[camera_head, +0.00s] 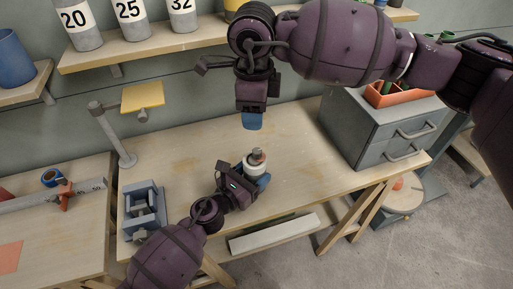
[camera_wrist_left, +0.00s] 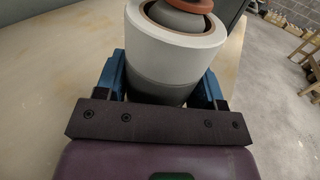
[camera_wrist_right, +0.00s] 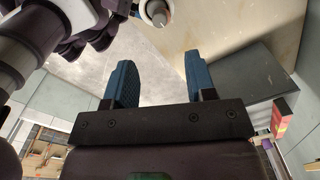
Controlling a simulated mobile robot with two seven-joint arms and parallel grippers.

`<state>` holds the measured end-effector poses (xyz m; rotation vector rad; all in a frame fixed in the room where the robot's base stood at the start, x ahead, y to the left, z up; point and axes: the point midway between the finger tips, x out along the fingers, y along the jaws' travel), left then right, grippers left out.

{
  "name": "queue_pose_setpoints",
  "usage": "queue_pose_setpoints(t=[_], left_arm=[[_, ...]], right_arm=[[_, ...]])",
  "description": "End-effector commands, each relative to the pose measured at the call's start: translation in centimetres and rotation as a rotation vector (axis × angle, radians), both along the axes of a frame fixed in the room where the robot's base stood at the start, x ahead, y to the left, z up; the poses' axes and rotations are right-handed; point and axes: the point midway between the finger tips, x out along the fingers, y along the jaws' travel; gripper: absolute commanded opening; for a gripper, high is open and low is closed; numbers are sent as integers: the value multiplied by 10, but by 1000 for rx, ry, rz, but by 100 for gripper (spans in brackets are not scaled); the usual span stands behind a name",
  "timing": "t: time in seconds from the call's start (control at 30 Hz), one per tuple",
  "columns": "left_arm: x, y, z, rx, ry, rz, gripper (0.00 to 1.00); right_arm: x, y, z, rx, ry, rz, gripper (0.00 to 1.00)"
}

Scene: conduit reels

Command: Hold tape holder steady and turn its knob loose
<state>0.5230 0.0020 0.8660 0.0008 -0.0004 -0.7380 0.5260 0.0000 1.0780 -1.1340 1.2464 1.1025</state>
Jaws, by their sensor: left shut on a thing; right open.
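The tape holder (camera_head: 254,164) stands upright on the workbench. My left gripper (camera_head: 257,178) is shut on the grey base, one blue finger on each side. My right gripper (camera_head: 252,121) is open and empty, above and behind the holder, apart from it. In the right wrist view its fingers (camera_wrist_right: 160,80) are spread, and the holder (camera_wrist_right: 155,12) shows at the top edge.
A grey drawer cabinet (camera_head: 384,122) with an orange bin (camera_head: 395,94) stands at the bench's right end. A blue-grey vise-like fixture (camera_head: 143,208) is at the left end, near a post with a yellow plate (camera_head: 142,96). The bench (camera_head: 305,150) right of the holder is clear.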

Motion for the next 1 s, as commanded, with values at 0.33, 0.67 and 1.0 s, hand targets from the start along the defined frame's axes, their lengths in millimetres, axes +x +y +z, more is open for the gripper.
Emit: queue_pose_setpoints(t=[0.33, 0.67, 1.0], left_arm=[[0, 0, 0, 0, 0, 0, 33], [0, 0, 0, 0, 0, 0, 33], [0, 0, 0, 0, 0, 0, 33]], right_arm=[[-1, -2, 2, -3, -4, -453, 51], [-2, -3, -1, -3, -5, -620, 51], [-1, -4, -49, -4, -3, -623, 51]])
